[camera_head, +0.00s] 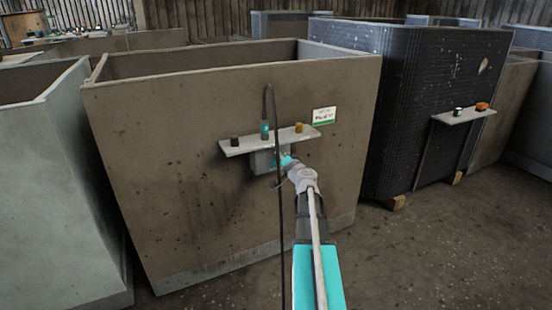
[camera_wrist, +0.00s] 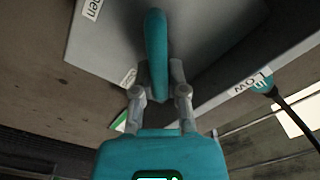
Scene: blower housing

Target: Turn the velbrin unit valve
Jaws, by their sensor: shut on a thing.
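A teal valve handle (camera_wrist: 156,50) stands out from a grey unit (camera_wrist: 110,45) in the wrist view. My gripper (camera_wrist: 161,88) has one grey finger on each side of the handle and is shut on it. In the head view the grey unit (camera_head: 262,162) hangs under a shelf on the brown bin's front, and my gripper (camera_head: 286,164) is at its right side, largely hiding the handle. A label ending in "pen" (camera_wrist: 92,8) is at the unit's upper left, and a smaller label (camera_wrist: 128,78), not readable, is near the fingers. A "Low" label (camera_wrist: 251,85) is at the right.
The shelf (camera_head: 275,139) holds a dark knob (camera_head: 234,141), a yellow-brown knob (camera_head: 299,127) and a teal connector (camera_head: 264,131). Its black cable (camera_head: 279,215) hangs beside my arm. A white-green sign (camera_head: 324,116) is above. A dark bin (camera_head: 425,100) stands right; the floor (camera_head: 440,260) there is clear.

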